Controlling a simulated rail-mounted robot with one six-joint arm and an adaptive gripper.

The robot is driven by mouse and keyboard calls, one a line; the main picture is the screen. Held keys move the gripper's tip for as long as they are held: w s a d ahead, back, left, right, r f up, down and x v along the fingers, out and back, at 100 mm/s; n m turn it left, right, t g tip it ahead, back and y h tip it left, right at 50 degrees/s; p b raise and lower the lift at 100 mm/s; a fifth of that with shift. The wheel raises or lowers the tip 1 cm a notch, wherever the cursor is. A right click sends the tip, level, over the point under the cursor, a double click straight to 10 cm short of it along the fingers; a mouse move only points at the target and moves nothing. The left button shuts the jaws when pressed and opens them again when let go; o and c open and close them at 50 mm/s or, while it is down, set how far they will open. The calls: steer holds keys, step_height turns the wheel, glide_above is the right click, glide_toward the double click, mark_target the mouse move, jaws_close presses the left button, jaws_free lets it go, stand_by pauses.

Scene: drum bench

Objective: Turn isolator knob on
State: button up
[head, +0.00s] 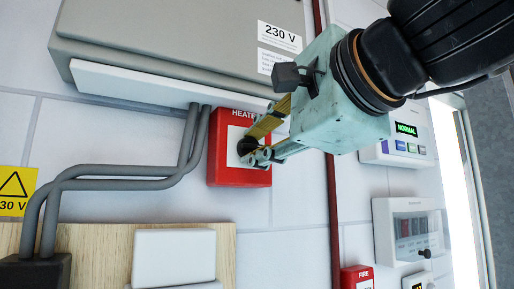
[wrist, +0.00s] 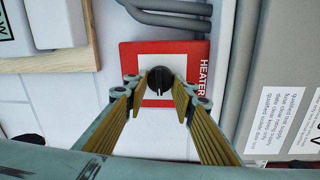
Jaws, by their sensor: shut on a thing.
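The isolator is a red box (head: 223,175) with a white face, marked HEATER, on the tiled wall left of my arm in the head view. Its black round knob (wrist: 159,77) sits in the middle of the white face in the wrist view. The knob's ridge runs up and down in that view, across the lettering's upright. My gripper (head: 257,152) reaches the box from the right and is shut on the knob, its fingers on either side. In the head view the fingertips partly hide the knob.
A grey 230 V cabinet (head: 160,35) juts out just above the box. Grey conduits (head: 120,178) run to its left. A wooden board (head: 100,240) with a white box is below. A dark red pipe (head: 334,215) and several wall devices are to the right.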

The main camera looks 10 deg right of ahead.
stand_by(0.3)
steer(key=o, duration=0.9)
steer(key=shift+s+d, duration=0.1)
steer(key=shift+s, duration=0.05)
steer(key=shift+v, duration=3.55)
